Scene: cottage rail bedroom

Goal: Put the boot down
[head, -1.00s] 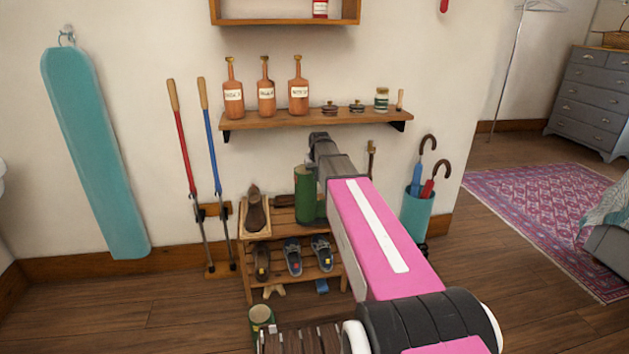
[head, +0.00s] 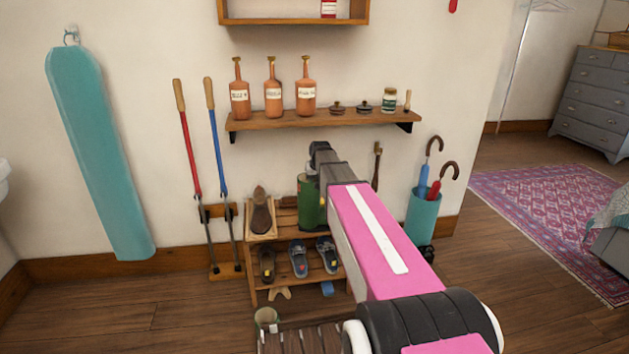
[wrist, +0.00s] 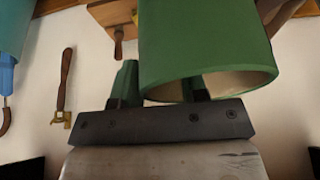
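The green boot (head: 311,205) is upright in front of the wall at the right part of the shoe rack's top (head: 284,222). The arm partly hides it, and I cannot tell whether its sole touches the rack. In the wrist view the boot's open shaft (wrist: 205,45) faces my gripper (wrist: 160,88). One finger is inside the opening and the other outside, shut on the shaft wall. The gripper also shows above the boot in the head view (head: 319,160).
A brown shoe (head: 261,213) is on the rack's top left, with several shoes on the tier below. A wall shelf (head: 320,120) with bottles and jars is above. An umbrella stand (head: 421,218) is to the right, two poles to the left. Floor at left is clear.

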